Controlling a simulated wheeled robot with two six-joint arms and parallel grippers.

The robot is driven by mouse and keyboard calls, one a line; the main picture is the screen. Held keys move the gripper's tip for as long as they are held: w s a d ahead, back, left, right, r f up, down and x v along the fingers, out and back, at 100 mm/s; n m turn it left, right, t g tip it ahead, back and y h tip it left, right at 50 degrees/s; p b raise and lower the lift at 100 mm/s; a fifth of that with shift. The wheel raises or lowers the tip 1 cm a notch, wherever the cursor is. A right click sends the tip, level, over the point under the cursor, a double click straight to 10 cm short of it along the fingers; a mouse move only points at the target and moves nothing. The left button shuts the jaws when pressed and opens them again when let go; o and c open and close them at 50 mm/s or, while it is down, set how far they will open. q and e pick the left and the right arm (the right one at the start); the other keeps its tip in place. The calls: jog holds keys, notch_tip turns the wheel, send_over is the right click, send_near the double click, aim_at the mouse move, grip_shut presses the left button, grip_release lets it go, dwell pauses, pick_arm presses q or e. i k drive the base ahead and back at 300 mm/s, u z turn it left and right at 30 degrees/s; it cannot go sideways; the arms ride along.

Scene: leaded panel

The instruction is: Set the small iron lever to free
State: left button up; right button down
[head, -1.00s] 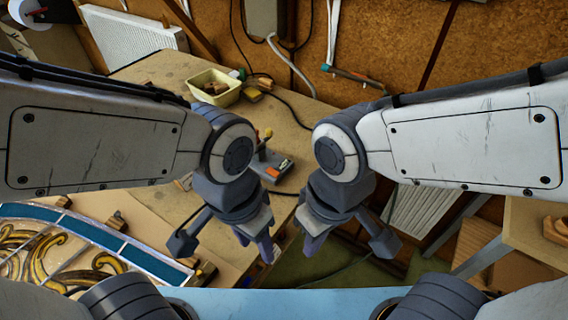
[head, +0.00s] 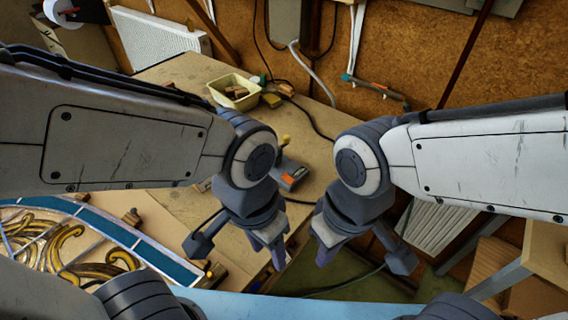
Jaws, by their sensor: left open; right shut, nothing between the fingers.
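A small grey device (head: 292,174) with an orange patch stands on the workbench, partly hidden behind my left wrist. A short upright with a yellow knob (head: 285,140) shows at its back; I cannot tell if this is the iron lever or how it is set. My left gripper (head: 275,257) is open and empty, pointing down in front of the device, near the bench's right edge. My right gripper (head: 324,252) is shut and empty, right of the left one, over the green floor area. Neither gripper is seen touching the device.
The leaded panel (head: 150,252) with blue border and gold scrolls lies at the left, with wooden blocks along it. A cream tub (head: 222,98) with blocks stands on the workbench (head: 165,75). A dark cable crosses the bench. A wooden table (head: 543,235) stands at the right.

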aim_at(286, 137)
jog(key=k, duration=0.5)
jog(key=u, duration=3.1)
jog(key=k, duration=2.7)
jog(key=z, duration=1.7)
jog(key=i, duration=1)
jog(key=z, duration=0.05)
